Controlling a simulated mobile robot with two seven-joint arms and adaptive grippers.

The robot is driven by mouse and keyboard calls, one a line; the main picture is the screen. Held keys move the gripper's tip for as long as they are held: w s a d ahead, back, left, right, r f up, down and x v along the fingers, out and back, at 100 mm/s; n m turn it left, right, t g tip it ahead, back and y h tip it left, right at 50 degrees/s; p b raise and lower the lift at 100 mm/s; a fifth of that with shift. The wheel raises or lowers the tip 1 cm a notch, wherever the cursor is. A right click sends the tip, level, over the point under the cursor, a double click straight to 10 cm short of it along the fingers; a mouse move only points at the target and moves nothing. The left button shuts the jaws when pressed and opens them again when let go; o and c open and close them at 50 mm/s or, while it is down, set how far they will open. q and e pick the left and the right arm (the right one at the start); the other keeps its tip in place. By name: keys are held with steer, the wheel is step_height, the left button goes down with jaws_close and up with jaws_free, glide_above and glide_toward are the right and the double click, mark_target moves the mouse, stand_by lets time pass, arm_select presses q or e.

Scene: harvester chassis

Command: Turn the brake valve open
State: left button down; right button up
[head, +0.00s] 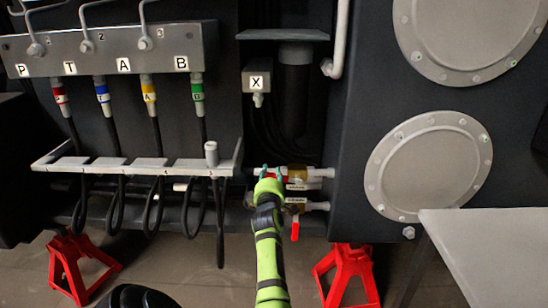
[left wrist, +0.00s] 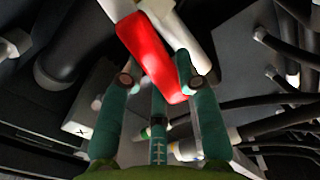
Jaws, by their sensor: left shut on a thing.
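Two valves with brass bodies and white pipe ends sit one above the other at the lower middle of the chassis. Their small labels are too small to read. My left gripper (head: 270,172) reaches the upper valve (head: 298,174) and is shut on its red handle (head: 274,178). In the left wrist view the red handle (left wrist: 145,55) runs between the teal fingers of the left gripper (left wrist: 157,80). The lower valve (head: 293,207) has its own red handle (head: 295,228), hanging straight down. My right gripper is not in view.
A manifold (head: 110,50) marked P, T, A, B with hoses hangs to the left, above a hose rack (head: 135,164). A grey X block (head: 257,78) is above the valves. Red jack stands (head: 347,275) stand on the floor. A grey table (head: 490,245) is at right.

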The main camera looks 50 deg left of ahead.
arm_select(q)
steer(key=shift+a+f+n, duration=0.2)
steer(key=shift+f+n, duration=0.4)
steer(key=shift+n, duration=0.7)
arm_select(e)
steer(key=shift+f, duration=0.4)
arm_select(q)
steer(key=c, duration=0.9)
jaws_free()
steer(key=shift+f, duration=0.1)
steer(key=shift+o, duration=0.2)
steer(key=shift+f, duration=0.2)
steer(key=shift+d, duration=0.1)
steer(key=v, duration=0.7)
steer(key=shift+s, duration=0.2)
steer(key=shift+d, duration=0.1)
